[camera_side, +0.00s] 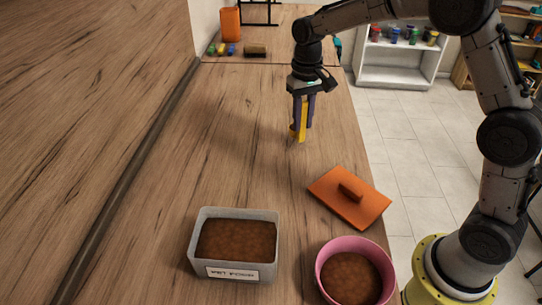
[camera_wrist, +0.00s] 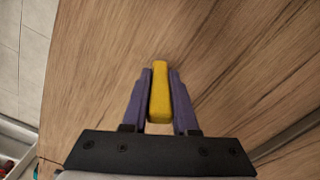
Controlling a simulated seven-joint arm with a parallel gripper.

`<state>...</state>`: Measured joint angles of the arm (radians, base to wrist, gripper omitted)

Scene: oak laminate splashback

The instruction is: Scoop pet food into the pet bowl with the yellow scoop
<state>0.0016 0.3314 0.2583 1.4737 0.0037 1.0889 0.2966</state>
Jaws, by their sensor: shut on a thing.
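My gripper (camera_side: 301,121) is over the middle of the counter, shut on the yellow scoop (camera_side: 302,134). In the wrist view the yellow scoop (camera_wrist: 160,98) stands between the two purple fingers of my gripper (camera_wrist: 160,95); only its handle shows clearly. Whether it touches the counter I cannot tell. A grey bin labelled PET FOOD (camera_side: 204,264) stands at the front, with brown pet food (camera_side: 236,239) inside. The pink pet bowl (camera_side: 325,247) is to its right and also holds brown food (camera_side: 350,279). Both are well apart from my gripper.
An orange lid (camera_side: 345,205) with a handle lies flat near the counter's right edge, behind the bowl. The middle left of the counter (camera_side: 215,135) is clear.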

